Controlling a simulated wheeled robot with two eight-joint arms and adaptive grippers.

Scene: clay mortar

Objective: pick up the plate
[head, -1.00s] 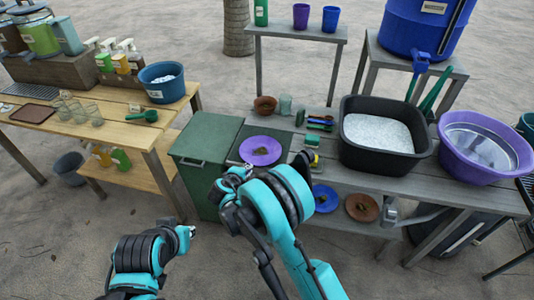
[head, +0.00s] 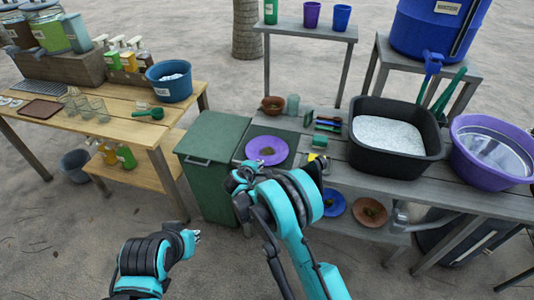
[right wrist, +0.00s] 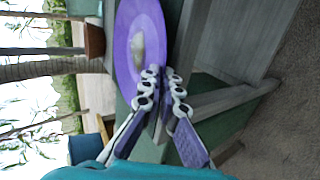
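The purple plate (head: 266,150), with a small brownish piece on it, lies at the left end of the grey table in the head view. In the right wrist view the plate (right wrist: 127,62) is seen steeply tilted by the camera's angle. My right gripper (right wrist: 161,75) is at its rim, with one finger on each side and only a narrow gap between them; it looks shut on the rim. In the head view the right arm hides part of this gripper. My left gripper (head: 191,236) is low, in front of the tables and away from the plate; its fingers are too small to read.
A green bin (head: 210,160) stands left of the plate. A black tub (head: 390,160) and purple basin (head: 495,180) are to the right. A yellow sponge (head: 317,158) is near the plate. A blue plate (head: 333,203) and brown plate (head: 370,211) lie on the lower shelf.

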